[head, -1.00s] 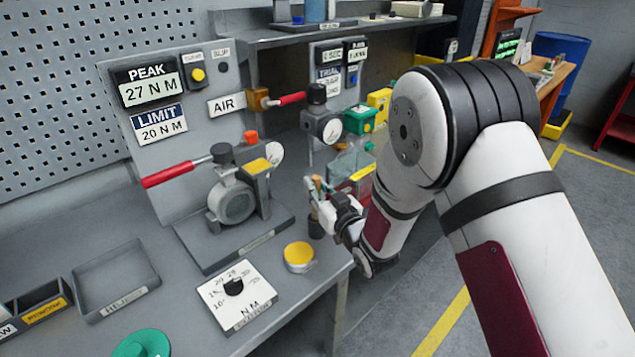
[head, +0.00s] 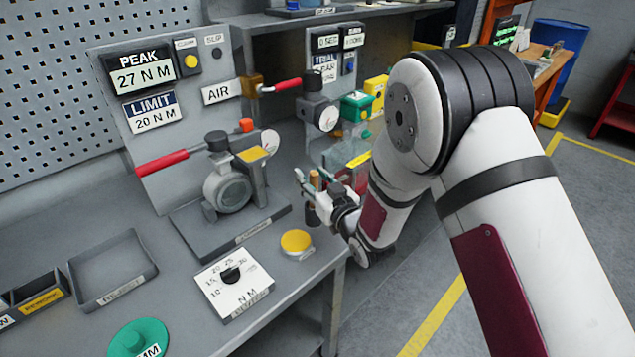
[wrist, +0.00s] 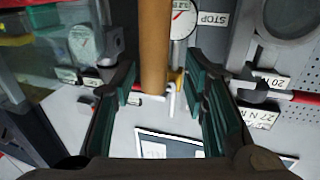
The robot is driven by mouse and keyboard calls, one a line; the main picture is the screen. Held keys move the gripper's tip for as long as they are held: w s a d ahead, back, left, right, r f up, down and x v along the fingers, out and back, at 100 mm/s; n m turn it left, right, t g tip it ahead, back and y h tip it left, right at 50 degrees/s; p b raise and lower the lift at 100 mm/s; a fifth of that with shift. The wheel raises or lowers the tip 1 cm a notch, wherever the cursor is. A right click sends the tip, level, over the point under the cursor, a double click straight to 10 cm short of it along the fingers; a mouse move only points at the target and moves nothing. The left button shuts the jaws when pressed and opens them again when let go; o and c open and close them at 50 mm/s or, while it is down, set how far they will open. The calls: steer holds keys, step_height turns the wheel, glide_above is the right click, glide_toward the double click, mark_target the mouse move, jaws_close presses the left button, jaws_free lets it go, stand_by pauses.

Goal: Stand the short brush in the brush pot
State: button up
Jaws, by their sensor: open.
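The short brush shows as an upright brown wooden handle (head: 314,180) at the bench's right end in the head view. It rises above a small dark pot (head: 312,215), which appears to be the brush pot. The brush's lower end is hidden, so how deep it sits cannot be told. My gripper (head: 311,177) is open, with its teal-padded fingers spread to either side of the handle. In the wrist view the brush handle (wrist: 155,45) stands between the two fingers (wrist: 165,105), with a gap on each side.
A yellow-lidded tin (head: 297,241) and a white dial plate (head: 234,285) lie left of the pot. The valve actuator (head: 230,190) stands behind them. A clear box with a red base (head: 350,165) is just beyond my gripper. The bench edge is close.

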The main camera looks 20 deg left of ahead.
steer(key=v, duration=1.2)
steer(key=shift+w+r, duration=0.1)
stand_by(0.4)
